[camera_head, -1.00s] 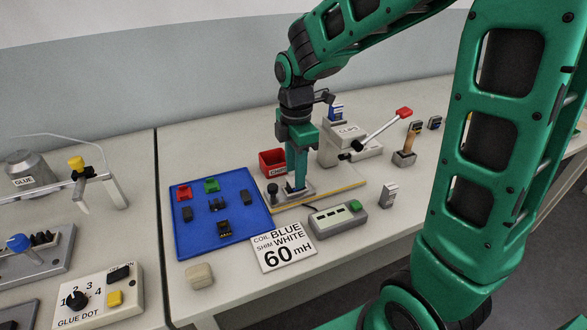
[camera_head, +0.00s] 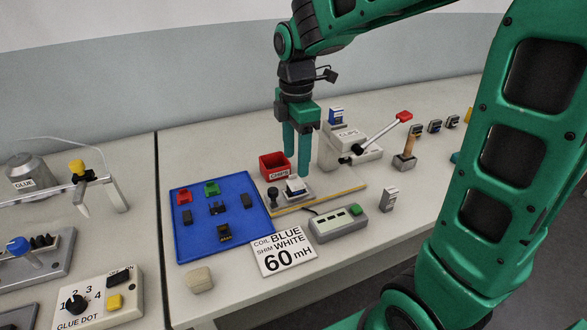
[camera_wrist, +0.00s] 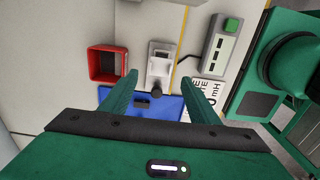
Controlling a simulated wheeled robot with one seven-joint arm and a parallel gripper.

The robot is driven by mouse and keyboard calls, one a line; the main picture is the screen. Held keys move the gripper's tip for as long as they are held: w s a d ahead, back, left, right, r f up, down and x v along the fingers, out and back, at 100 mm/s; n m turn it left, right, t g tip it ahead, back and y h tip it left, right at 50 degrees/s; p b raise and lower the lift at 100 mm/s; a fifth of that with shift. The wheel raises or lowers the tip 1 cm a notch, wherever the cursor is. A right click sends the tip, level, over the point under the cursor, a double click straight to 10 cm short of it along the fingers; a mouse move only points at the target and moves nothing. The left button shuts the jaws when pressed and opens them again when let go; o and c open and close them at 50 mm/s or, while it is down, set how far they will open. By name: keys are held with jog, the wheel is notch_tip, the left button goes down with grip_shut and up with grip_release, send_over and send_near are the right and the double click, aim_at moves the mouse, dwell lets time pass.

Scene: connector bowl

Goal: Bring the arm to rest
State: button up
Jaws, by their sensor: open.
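My gripper (camera_head: 297,163) hangs pointing down in the head view, its two green fingers apart. It is above the small grey fixture (camera_head: 307,190) on the tan-edged board, with a visible gap below the fingertips. A small part with a white top and dark sides (camera_head: 295,184) sits in the fixture. In the wrist view my gripper (camera_wrist: 160,78) is spread wide with nothing between the fingers, and the fixture (camera_wrist: 162,52) shows beyond the fingertips.
A red bin (camera_head: 275,166) and a clips press (camera_head: 347,150) with a raised red-knobbed lever stand close to the fingers. A blue tray (camera_head: 188,248) holds several small parts. A meter (camera_head: 338,225) and a label card (camera_head: 283,256) lie in front.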

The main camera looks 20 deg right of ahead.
notch_tip(320, 180, up, 5)
jog(key=s+d+f+m, duration=0.3)
jog(key=s+d+m, duration=0.5)
jog(key=s+m, duration=0.3)
jog(key=s+d+f+m, duration=0.4)
jog(key=s+d+m, duration=0.4)
jog(key=s+m, duration=0.4)
jog(key=shift+s+m, duration=0.25)
jog(key=shift+m, duration=0.45)
jog(key=shift+d+f, duration=0.1)
jog(key=shift+w+f, duration=0.25)
jog(key=shift+w, duration=0.4)
